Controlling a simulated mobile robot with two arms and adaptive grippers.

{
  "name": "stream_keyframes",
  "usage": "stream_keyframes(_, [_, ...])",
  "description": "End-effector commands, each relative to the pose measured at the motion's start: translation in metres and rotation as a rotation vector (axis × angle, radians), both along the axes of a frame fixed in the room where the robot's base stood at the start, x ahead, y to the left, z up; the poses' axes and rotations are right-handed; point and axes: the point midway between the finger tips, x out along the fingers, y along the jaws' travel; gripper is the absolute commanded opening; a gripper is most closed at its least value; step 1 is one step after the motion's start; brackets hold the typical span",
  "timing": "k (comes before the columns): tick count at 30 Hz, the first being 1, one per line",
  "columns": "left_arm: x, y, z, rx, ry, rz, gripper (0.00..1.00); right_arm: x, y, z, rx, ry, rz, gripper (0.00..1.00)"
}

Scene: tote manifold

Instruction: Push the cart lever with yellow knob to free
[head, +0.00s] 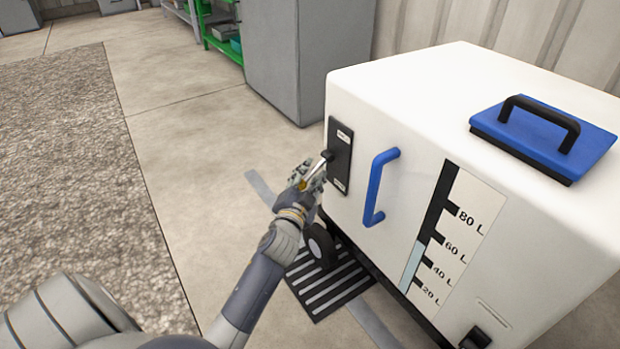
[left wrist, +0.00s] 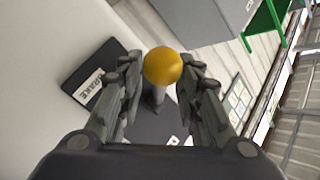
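The cart (head: 390,110) is a white box on wheels at the right of the head view. A black lever plate (head: 340,150) is on its left face, and a lever sticks out from it. The lever's yellow knob (left wrist: 162,66) shows clearly in the left wrist view, between the two fingers. A label reading "BRAKE" (left wrist: 92,91) is on the plate. My left gripper (head: 310,177) is at the lever, its fingers (left wrist: 163,85) apart on both sides of the knob. A gap shows beside the knob. In the head view the gripper mostly hides the knob. My right gripper is not in view.
A blue handle (head: 378,187) is on the cart face right of the lever. A blue lid (head: 545,135) with a black grip is on top. A black striped floor plate (head: 325,280) lies by the wheel. A grey cabinet (head: 285,55) stands behind. Floor to the left is clear.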

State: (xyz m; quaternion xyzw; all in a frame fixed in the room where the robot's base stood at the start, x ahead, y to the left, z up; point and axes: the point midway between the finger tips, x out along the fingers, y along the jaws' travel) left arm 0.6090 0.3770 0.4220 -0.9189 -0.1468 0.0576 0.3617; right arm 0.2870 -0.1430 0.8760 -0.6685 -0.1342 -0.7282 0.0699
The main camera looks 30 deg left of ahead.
Motion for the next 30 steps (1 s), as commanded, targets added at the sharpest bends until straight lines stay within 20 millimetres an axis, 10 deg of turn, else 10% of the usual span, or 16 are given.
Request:
stream_keyframes(8, [0.0016,0.0004,-0.0001,0.0,0.001,0.0,0.32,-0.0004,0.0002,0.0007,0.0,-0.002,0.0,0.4])
stream_keyframes(13, [0.0015,0.0002,-0.0001,0.0,0.001,-0.001,0.0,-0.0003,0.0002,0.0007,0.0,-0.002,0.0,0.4])
stream_keyframes(30, [0.0043,-0.0001,0.0008,0.001,0.008,0.0,0.0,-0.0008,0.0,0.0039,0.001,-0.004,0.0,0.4])
